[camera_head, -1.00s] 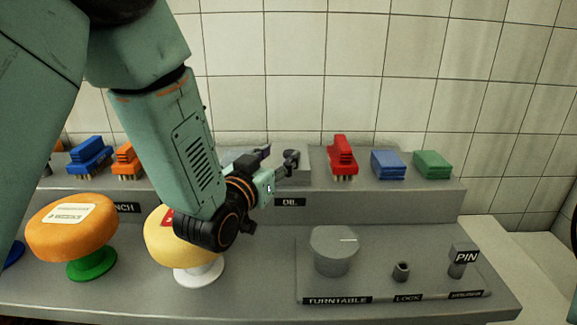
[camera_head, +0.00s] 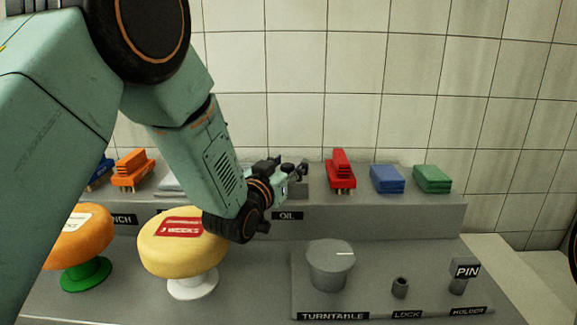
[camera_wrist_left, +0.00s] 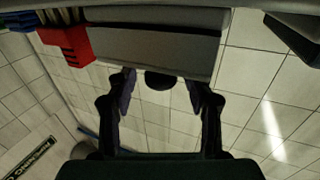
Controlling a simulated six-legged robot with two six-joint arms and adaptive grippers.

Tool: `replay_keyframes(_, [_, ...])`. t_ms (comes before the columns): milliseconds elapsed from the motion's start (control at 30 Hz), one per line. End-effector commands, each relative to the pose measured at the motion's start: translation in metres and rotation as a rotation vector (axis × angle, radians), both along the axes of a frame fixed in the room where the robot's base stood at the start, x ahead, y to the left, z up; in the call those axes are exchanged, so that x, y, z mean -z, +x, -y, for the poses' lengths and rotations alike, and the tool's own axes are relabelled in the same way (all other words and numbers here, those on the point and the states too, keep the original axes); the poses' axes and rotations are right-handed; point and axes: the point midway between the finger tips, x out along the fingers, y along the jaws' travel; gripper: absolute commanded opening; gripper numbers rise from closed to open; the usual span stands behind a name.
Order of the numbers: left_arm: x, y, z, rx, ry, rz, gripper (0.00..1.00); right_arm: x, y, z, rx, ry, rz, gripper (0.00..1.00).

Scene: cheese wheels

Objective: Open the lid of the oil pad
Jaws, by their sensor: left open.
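The oil pad is a grey box behind the OIL label (camera_head: 287,215) on the raised ledge; its right part (camera_head: 302,187) shows past my gripper. My left gripper (camera_head: 285,169) is at this box, its fingers open, hiding much of it. In the left wrist view the grey box (camera_wrist_left: 150,45) fills the top middle. A dark round knob (camera_wrist_left: 159,80) on it lies between the two open fingers of my left gripper (camera_wrist_left: 160,82), with gaps on both sides. The lid looks closed. My right gripper is not in view.
A red brush (camera_head: 341,170), a blue pad (camera_head: 387,179) and a green pad (camera_head: 432,179) stand right of the oil pad. An orange brush (camera_head: 132,170) is left. A yellow cheese wheel (camera_head: 180,245) stands below my forearm. A turntable knob (camera_head: 331,264) is in front.

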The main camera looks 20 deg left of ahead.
Motion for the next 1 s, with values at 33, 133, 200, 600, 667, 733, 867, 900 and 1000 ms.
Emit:
replay_keyframes(33, [0.0002, 0.0018, 0.0004, 0.0, 0.0, 0.0, 0.52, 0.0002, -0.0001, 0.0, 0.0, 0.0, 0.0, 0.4])
replay_keyframes(133, [0.0002, 0.0029, 0.0009, -0.001, -0.001, -0.001, 0.52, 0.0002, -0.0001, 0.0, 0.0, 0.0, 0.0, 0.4])
replay_keyframes(200, [0.0002, 0.0028, 0.0013, -0.001, 0.0, -0.001, 0.52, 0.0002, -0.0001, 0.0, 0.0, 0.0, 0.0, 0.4])
replay_keyframes(600, [0.0001, 0.0025, 0.0014, -0.001, 0.0, -0.001, 0.28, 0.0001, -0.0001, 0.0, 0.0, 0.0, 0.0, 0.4])
replay_keyframes(667, [0.0001, 0.0024, 0.0014, -0.001, 0.0, -0.001, 0.23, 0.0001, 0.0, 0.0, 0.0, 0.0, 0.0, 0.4])
replay_keyframes(733, [0.0001, 0.0024, 0.0012, -0.002, -0.001, -0.001, 0.17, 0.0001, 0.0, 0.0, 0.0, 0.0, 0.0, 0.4])
replay_keyframes(867, [0.0001, 0.0024, 0.0012, -0.002, -0.001, -0.001, 0.06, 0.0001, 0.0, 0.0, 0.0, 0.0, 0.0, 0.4])
replay_keyframes(900, [0.0001, 0.0024, 0.0013, -0.002, 0.0, -0.001, 0.03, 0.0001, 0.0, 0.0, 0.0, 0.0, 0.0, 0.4])
replay_keyframes(1000, [0.0001, 0.0024, 0.0013, -0.001, 0.0, 0.0, 0.0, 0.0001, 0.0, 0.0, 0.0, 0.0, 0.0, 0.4])
